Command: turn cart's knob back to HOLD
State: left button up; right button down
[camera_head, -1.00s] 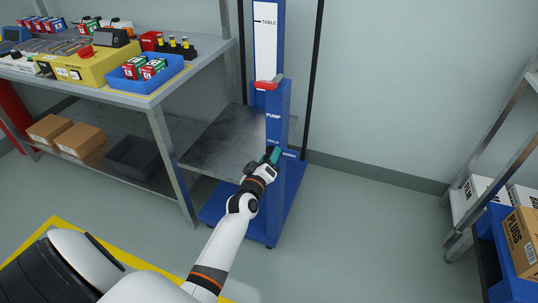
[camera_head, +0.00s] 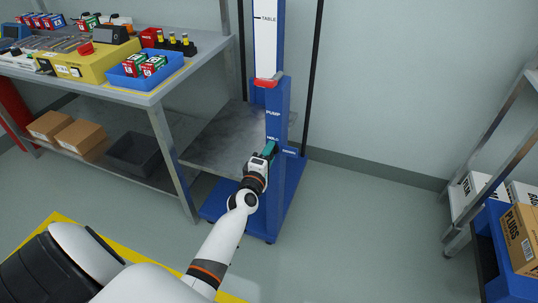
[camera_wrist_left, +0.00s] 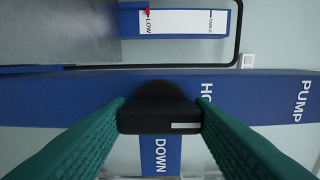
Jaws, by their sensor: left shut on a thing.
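The cart is a blue lift with a column (camera_head: 279,180) and a grey platform (camera_head: 225,140). Its black knob (camera_wrist_left: 158,97) is in the middle of the left wrist view. My left gripper (camera_head: 268,150) is shut on the knob, with a teal finger at each side of it (camera_wrist_left: 160,118). The white mark (camera_wrist_left: 185,125) on the knob lies toward the right of the picture, the side of the HOLD label (camera_wrist_left: 207,88). That label is partly hidden by a finger. The DOWN label (camera_wrist_left: 160,155) is below the knob. My right gripper is not in view.
A workbench (camera_head: 150,98) with a blue bin (camera_head: 145,84) and a yellow box (camera_head: 75,69) stands left of the cart. A shelf with a blue crate (camera_head: 484,250) is at the right. The floor between is clear.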

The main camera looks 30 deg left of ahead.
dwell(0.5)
pick_arm(q)
jog(key=o, duration=1)
jog(key=shift+c, duration=0.2)
jog(key=v, duration=1.2)
jog(key=shift+p, duration=0.4)
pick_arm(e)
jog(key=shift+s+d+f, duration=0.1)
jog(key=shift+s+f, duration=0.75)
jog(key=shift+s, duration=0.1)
